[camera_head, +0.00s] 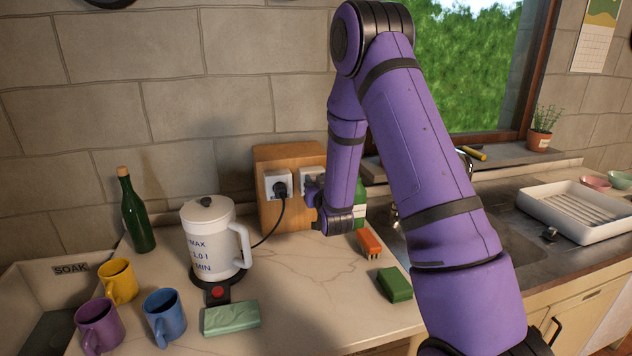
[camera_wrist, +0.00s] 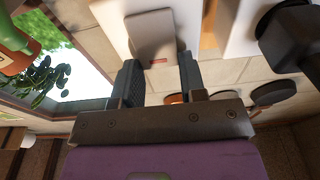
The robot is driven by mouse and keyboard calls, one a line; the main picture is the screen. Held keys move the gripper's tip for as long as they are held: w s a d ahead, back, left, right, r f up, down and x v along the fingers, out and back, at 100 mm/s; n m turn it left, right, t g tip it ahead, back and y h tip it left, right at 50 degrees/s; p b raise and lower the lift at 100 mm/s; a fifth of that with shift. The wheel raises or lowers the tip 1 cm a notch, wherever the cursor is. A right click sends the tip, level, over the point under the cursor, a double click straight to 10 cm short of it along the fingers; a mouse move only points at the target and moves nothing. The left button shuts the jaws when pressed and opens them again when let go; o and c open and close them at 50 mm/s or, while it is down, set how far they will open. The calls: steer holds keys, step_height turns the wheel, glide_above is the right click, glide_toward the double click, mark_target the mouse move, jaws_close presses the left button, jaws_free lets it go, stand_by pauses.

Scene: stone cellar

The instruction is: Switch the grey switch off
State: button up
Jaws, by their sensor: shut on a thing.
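The grey switch (camera_wrist: 150,35) is a flat grey rocker with a small red mark near one edge, set in a white plate, in the wrist view. In the camera_head view the white plate (camera_head: 307,175) sits on a wooden block, partly hidden behind my arm. My gripper (camera_wrist: 160,68) is at the switch, with its two dark fingers on either side of the red-marked end. The fingers are shut on the switch. In the camera_head view my gripper (camera_head: 313,196) is small and dark in front of the plate.
A socket (camera_head: 278,186) with a black plug and cord is left of the switch. A white kettle (camera_head: 212,240), a green bottle (camera_head: 136,215) and several mugs stand further left. A green bottle stands close behind my wrist. A sponge (camera_head: 395,285) and an orange brush (camera_head: 369,243) lie right.

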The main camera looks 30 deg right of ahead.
stand_by(0.3)
steer(key=o, duration=0.9)
steer(key=shift+s, duration=0.1)
steer(key=v, duration=1)
steer(key=shift+s+f, duration=0.15)
steer(key=shift+s, duration=0.15)
